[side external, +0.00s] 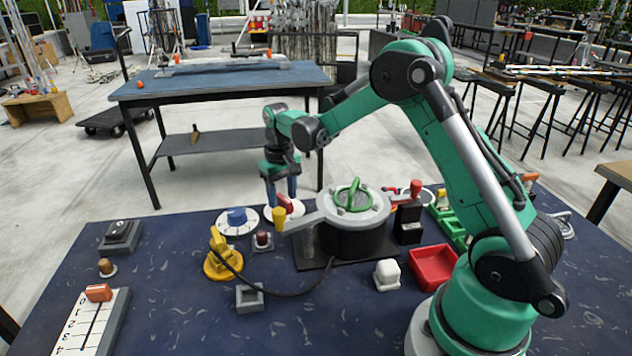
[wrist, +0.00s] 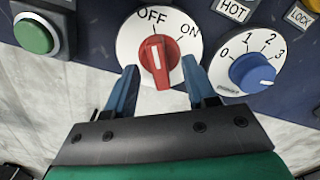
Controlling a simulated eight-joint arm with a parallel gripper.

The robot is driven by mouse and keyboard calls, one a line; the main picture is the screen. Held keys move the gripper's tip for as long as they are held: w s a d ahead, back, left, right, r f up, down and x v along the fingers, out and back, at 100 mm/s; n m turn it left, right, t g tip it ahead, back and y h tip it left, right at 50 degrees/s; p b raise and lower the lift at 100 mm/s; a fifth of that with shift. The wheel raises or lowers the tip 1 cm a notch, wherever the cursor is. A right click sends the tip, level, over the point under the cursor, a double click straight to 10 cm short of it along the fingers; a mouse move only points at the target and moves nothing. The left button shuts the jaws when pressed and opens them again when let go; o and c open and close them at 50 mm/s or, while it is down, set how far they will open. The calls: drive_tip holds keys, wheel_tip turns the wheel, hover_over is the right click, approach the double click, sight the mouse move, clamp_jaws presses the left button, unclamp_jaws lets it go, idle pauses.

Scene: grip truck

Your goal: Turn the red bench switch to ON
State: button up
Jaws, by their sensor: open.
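The red bench switch (wrist: 161,66) is a red knob with a white line on a round white plate (wrist: 128,45) marked OFF and ON. Its line points up in the wrist view, nearer to OFF than to ON. In the side external view the red switch (side external: 285,203) is partly hidden by my gripper (side external: 280,192). My gripper (wrist: 160,74) is open with nothing held. Its two blue fingers show on either side of the red knob in the wrist view, with gaps visible. I cannot tell how far the fingertips reach down beside it.
A blue dial (wrist: 252,72) numbered from 0 stands close to the right in the wrist view, and a green button (wrist: 34,37) to the left. In the side external view a lidded pot (side external: 352,228) with a yellow-ended handle (side external: 279,218) stands close by.

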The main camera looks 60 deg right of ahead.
clamp_jaws()
idle(0.4)
drive_tip(key=m, duration=0.5)
drive_tip(key=shift+m, duration=0.3)
drive_tip(key=m, duration=0.6)
drive_tip(key=shift+s+d, duration=0.1)
drive_tip(key=shift+s, duration=0.05)
drive_tip(key=shift+m, duration=0.3)
unclamp_jaws()
